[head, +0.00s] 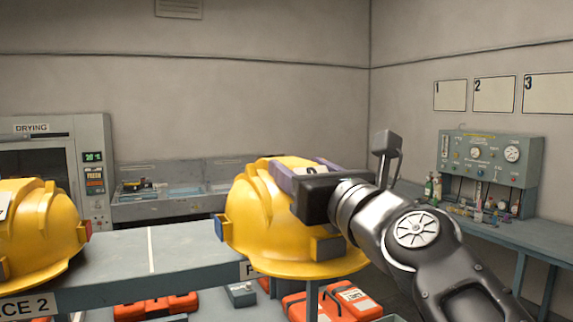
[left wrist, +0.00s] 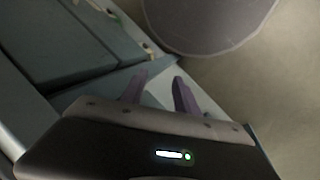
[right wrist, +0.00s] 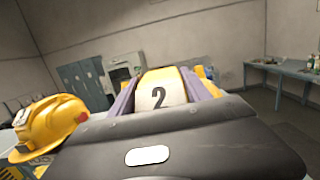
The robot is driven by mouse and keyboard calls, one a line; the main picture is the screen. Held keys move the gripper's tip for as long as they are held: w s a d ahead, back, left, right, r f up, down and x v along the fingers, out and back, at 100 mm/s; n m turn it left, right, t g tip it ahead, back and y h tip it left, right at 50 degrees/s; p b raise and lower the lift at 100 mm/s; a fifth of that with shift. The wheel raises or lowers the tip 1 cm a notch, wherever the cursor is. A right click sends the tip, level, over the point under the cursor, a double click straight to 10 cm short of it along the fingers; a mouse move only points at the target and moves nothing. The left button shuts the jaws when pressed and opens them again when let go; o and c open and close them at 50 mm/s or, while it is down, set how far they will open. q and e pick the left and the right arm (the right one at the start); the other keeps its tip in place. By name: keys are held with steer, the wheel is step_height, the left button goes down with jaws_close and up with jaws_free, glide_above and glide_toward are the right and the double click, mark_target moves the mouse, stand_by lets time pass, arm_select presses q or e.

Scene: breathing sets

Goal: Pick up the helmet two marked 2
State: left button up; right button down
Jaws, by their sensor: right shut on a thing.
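A yellow helmet (head: 262,222) with a white label is at the middle of the head view. My right gripper (head: 305,178) is shut on it at its top. In the right wrist view the label on this helmet two (right wrist: 160,94) reads 2, and it sits between the two purple fingers of my right gripper (right wrist: 160,90). Whether the helmet touches the table under it is hard to tell. My left gripper (left wrist: 158,92) shows in the left wrist view with its two fingers apart and nothing between them. It is not in the head view.
Another yellow helmet (head: 38,225) stands at the left on the grey table (head: 185,255). Orange cases (head: 335,303) lie below. A drying cabinet (head: 95,160) stands behind at the left. A side bench (head: 500,232) with a gauge panel (head: 488,158) and bottles is at the right.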

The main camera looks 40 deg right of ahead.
steer(key=shift+v, duration=1.1)
steer(key=shift+w+d+r, duration=0.1)
steer(key=shift+d+r, duration=0.1)
